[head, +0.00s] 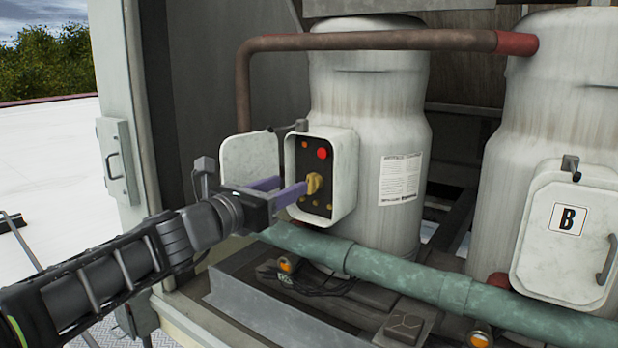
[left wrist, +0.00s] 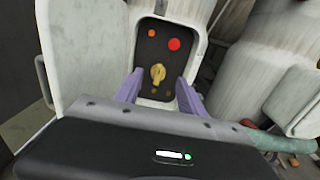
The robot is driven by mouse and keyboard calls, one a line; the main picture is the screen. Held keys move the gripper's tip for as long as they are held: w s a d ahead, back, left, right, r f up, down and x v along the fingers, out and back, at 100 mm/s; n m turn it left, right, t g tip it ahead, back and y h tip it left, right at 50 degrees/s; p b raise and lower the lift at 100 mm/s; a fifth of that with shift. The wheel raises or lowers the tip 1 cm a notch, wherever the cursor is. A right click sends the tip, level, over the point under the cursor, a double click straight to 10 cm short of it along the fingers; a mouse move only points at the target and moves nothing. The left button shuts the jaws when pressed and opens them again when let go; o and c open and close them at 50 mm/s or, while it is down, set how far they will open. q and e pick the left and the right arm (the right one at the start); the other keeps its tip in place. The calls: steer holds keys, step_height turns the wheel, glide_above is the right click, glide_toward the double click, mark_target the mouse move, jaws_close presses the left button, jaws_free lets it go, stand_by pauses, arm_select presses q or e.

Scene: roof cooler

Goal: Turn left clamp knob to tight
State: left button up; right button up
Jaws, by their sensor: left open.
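A yellow knob (head: 314,184) sits on the dark panel (head: 313,162) inside an open white box on the left tank. In the left wrist view the knob (left wrist: 158,74) shows between and beyond the two purple fingers, with its pointer part roughly upright. My left gripper (head: 294,190) is open, its fingertips at or just short of the knob. I cannot tell whether a finger touches it. In the left wrist view the left gripper (left wrist: 158,90) has a finger on each side of the panel's lower part. My right gripper is not in view.
The box's white door (head: 250,160) hangs open at the left, close to my left gripper. A green pipe (head: 375,274) runs below the box. A shut white box marked B (head: 567,240) is on the right tank. A red button (head: 322,153) is above the knob.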

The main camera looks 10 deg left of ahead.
mark_target(309, 177)
arm_select(q)
steer(key=shift+p+x, duration=0.5)
steer(key=shift+x, duration=3.5)
steer(key=shift+f, duration=0.1)
jaws_close()
